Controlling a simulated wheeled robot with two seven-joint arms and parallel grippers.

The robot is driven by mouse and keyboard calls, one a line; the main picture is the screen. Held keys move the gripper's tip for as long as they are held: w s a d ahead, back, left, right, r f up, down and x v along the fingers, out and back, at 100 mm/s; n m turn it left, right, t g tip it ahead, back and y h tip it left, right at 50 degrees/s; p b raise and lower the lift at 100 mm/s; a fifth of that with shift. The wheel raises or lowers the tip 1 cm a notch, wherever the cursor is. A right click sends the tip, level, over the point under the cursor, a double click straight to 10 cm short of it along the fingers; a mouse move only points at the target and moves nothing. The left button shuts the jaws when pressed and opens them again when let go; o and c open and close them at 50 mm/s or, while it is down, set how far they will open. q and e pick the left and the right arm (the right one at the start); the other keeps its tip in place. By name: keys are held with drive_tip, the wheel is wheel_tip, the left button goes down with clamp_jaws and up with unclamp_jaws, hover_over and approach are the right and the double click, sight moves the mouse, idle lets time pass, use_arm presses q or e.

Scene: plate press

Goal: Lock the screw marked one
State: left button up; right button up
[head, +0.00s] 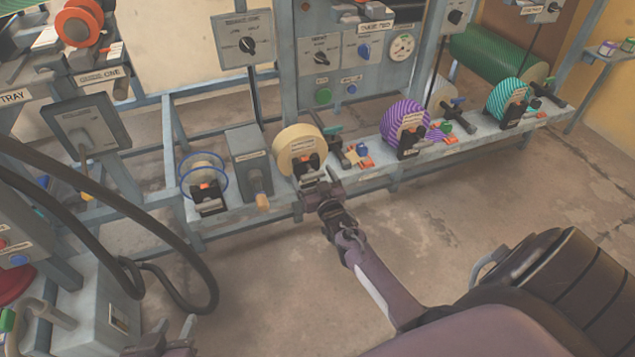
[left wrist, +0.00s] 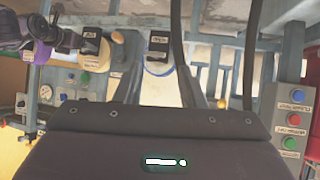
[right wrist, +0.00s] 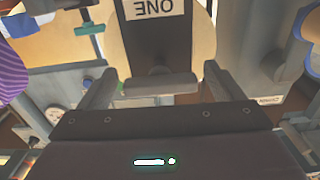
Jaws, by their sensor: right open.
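In the right wrist view a dark bracket carries a white label (right wrist: 155,8) reading "ONE", upside down, in front of a beige disc (right wrist: 203,35). A dark bar-shaped screw handle (right wrist: 160,86) lies across the bracket's lower end. My right gripper (right wrist: 158,80) is open, with its fingers on either side of the handle; I cannot tell if they touch it. In the head view my right gripper (head: 316,186) is just in front of the beige disc's stand (head: 308,163) and hides its lower part. My left gripper (head: 165,347) is at the bottom edge, away from the rack; its fingers are apart in the left wrist view (left wrist: 162,85).
A blue-ringed spool (head: 205,185) and a grey box (head: 248,160) stand left of the beige disc. A purple striped disc (head: 404,124) and a teal striped disc (head: 506,98) stand to its right. Black hoses (head: 150,232) loop at the left.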

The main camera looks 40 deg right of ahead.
drive_tip(key=shift+p+v, duration=0.4)
drive_tip(key=shift+v, duration=0.7)
use_arm(q)
drive_tip(key=s+a+f+g+y+p, duration=0.1)
drive_tip(key=s+a+f+g+y, duration=0.1)
drive_tip(key=s+f+g, duration=0.3)
drive_tip(key=shift+s+a+f, duration=0.5)
drive_tip(key=shift+s+f, duration=0.25)
drive_tip(key=shift+s, duration=0.35)
use_arm(e)
drive_tip(key=v, duration=0.5)
drive_tip(key=shift+s+a, duration=0.1)
drive_tip(key=shift+s, duration=0.05)
